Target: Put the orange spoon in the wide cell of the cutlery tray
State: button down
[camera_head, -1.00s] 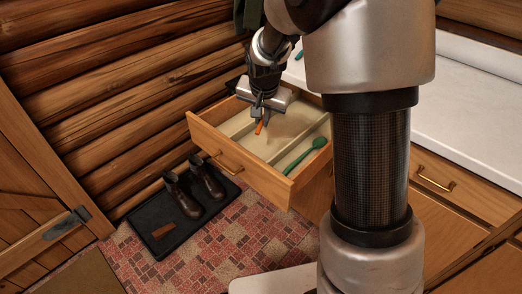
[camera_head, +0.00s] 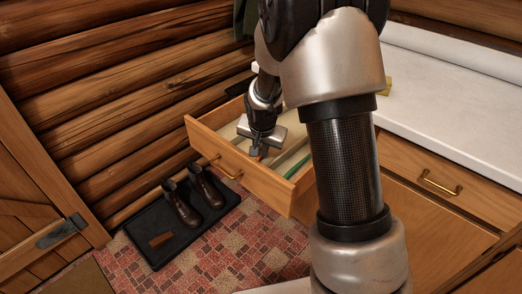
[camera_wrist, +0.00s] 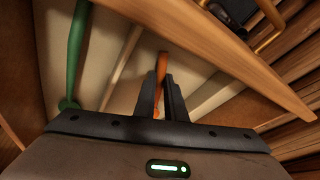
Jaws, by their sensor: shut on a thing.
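My gripper (camera_head: 257,150) is shut on the orange spoon (camera_wrist: 163,62) and points down inside the open drawer. In the wrist view the gripper (camera_wrist: 163,88) holds the spoon between its two fingers, and part of the spoon sticks out past them. The pale cutlery tray (camera_head: 286,158) lies in the drawer, with dividers running along it. A green spoon (camera_wrist: 75,50) lies in the cell to the left in the wrist view.
The drawer's wooden front (camera_head: 235,165) with its brass handle stands out from the cabinet. A white counter (camera_head: 440,105) is at right, and a log wall is behind. Dark boots (camera_head: 195,200) stand on a black mat on the floor. My arm hides part of the drawer.

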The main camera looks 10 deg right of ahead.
jog(key=shift+f, duration=0.2)
jog(key=c, duration=1.8)
grip_release()
jog(key=shift+r, duration=0.1)
